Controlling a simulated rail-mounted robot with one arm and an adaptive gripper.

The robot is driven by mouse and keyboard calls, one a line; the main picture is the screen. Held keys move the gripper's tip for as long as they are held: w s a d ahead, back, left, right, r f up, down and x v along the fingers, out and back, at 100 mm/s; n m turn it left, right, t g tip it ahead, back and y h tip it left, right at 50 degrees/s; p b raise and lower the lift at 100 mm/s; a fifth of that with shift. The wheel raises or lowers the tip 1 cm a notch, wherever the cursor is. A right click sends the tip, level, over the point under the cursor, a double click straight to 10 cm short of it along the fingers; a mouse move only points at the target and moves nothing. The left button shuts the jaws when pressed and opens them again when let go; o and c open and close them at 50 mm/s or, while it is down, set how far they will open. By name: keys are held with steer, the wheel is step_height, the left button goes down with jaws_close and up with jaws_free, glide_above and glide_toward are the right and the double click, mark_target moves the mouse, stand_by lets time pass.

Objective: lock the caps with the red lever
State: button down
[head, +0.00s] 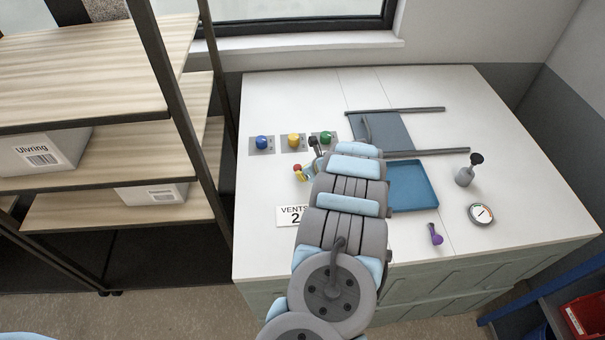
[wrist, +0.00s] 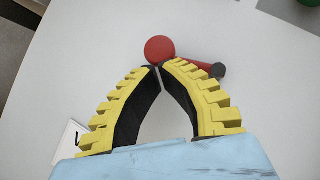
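The red lever has a round red knob (wrist: 160,48) and a short arm running right to a dark end (wrist: 217,70) in the wrist view. In the head view its knob (head: 297,167) shows small below the caps. My gripper (wrist: 159,66) has its yellow-backed fingers together at the tips, right at the near side of the knob. I cannot tell whether they touch it; nothing shows between the tips. A blue cap (head: 262,142), a yellow cap (head: 293,140) and a green cap (head: 326,138) sit on grey plates in a row.
A shelf rack (head: 190,140) borders the counter's left.

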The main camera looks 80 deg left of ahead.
steer(key=shift+w+a+b, duration=0.15)
steer(key=shift+w+b, duration=0.5)
steer(key=shift+b, duration=0.05)
steer(key=shift+r+p, duration=0.1)
steer(key=shift+p, duration=0.2)
steer(key=p, duration=0.1)
steer(key=w+d+p, duration=0.1)
steer(key=shift+d+r+p, duration=0.3)
steer(key=shift+w+d+r+p, duration=0.15)
steer(key=shift+w+d+p, duration=0.55)
steer(key=shift+p, duration=0.3)
steer(key=shift+w+d, duration=0.1)
steer(key=shift+d, duration=0.15)
steer(key=v, duration=0.9)
steer(key=shift+r+b, duration=0.15)
steer(key=shift+b, duration=0.15)
steer(key=shift+d, duration=0.1)
